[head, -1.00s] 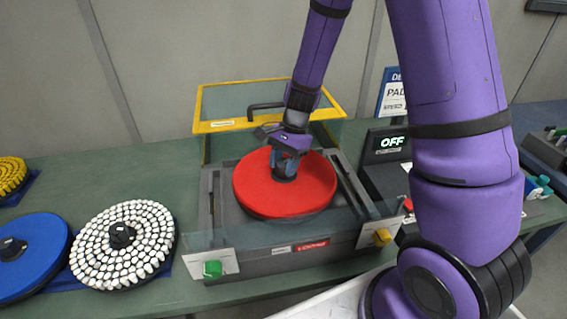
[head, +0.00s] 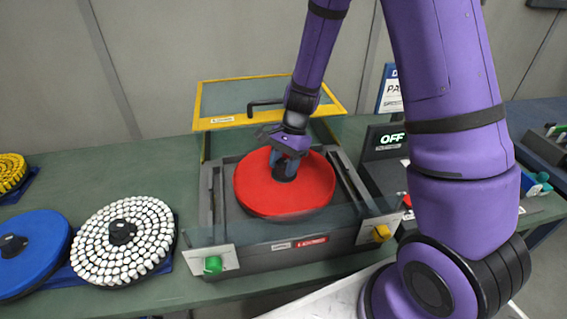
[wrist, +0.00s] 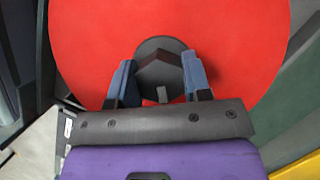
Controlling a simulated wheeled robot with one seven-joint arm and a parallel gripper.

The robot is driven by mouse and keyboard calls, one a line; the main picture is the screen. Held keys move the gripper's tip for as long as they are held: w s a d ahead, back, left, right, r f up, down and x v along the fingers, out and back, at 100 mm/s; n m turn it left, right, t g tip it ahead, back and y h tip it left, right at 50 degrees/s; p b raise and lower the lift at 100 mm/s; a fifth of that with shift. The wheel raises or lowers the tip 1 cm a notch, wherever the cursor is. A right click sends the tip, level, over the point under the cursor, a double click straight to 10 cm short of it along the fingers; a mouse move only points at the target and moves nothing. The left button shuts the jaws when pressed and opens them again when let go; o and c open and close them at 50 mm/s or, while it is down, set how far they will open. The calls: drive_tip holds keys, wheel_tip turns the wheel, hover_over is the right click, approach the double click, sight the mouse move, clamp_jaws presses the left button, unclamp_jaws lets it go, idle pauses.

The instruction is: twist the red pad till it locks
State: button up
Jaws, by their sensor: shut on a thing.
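The red pad (head: 258,190) is a flat round disc lying in the grey machine housing (head: 345,245), with a dark hub (wrist: 160,68) at its middle. My gripper (head: 286,166) comes down from above, and its two blue-grey fingers stand on either side of the hub. In the wrist view my gripper (wrist: 160,85) is shut on the hub of the red pad. The underside of the pad and its seat are hidden, so I cannot tell whether it is locked.
The yellow-framed clear lid (head: 225,123) stands raised behind the pad. A display (head: 386,141) reads OFF at the right. A white studded pad (head: 105,258), a blue pad (head: 38,245) and a yellow pad (head: 10,172) lie at the left. Green (head: 213,264) and yellow (head: 381,233) knobs sit in front.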

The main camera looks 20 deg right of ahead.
drive_tip(key=shift+c, duration=0.6)
drive_tip(key=m+t, duration=0.1)
drive_tip(key=m, duration=0.1)
drive_tip(key=m+t, duration=0.1)
drive_tip(key=m, duration=0.2)
drive_tip(key=shift+s, duration=0.1)
drive_tip(key=m+t, duration=0.1)
drive_tip(key=m, duration=0.2)
drive_tip(key=m+t, duration=0.1)
drive_tip(key=m, duration=0.3)
drive_tip(key=shift+f, duration=0.15)
drive_tip(key=o, duration=1.4)
drive_tip(key=shift+c, duration=0.2)
drive_tip(key=shift+r, duration=0.2)
drive_tip(key=v, duration=1)
drive_tip(key=shift+s+r, duration=0.2)
drive_tip(key=shift+r, duration=0.05)
